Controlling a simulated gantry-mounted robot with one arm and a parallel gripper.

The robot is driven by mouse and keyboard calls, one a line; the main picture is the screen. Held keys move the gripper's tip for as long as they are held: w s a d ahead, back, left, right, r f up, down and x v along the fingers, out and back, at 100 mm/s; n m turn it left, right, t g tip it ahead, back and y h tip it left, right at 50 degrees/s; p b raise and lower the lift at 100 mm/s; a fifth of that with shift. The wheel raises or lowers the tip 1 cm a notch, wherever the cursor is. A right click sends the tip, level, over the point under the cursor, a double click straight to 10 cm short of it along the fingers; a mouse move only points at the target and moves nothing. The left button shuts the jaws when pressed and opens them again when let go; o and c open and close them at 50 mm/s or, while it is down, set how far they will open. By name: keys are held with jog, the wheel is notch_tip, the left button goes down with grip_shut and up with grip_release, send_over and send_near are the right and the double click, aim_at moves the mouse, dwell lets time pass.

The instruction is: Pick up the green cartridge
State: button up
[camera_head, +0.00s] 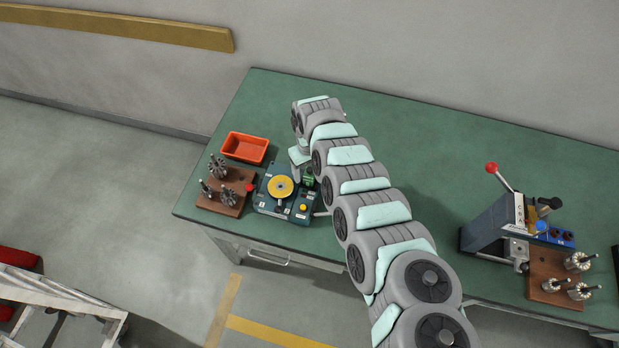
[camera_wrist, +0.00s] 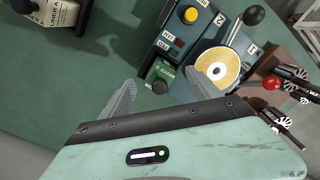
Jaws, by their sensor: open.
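The green cartridge (camera_wrist: 163,71) has a pale label and a dark round knob on its near side. It sits at the edge of the blue winding machine (camera_wrist: 168,43), beside the yellow disc. In the head view the cartridge (camera_head: 308,176) shows as a small green block, partly hidden by my arm. My gripper (camera_wrist: 162,84) is open and empty. Its two grey fingers show to the left and right of the cartridge in the wrist view, apart from it. I cannot tell the height between fingertips and cartridge. In the head view my arm hides the fingers.
The yellow disc (camera_head: 281,186) and a black-knobbed lever (camera_wrist: 253,15) are close to the cartridge. A wooden block (camera_head: 222,199) with armatures and an orange bin (camera_head: 245,147) stand left. A press (camera_head: 497,226) stands right. The green bench (camera_head: 430,135) is bare behind my arm.

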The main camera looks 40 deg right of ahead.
jog(key=shift+f, duration=0.9)
jog(key=shift+w, duration=0.1)
jog(key=c, duration=1.5)
jog(key=shift+o, duration=0.2)
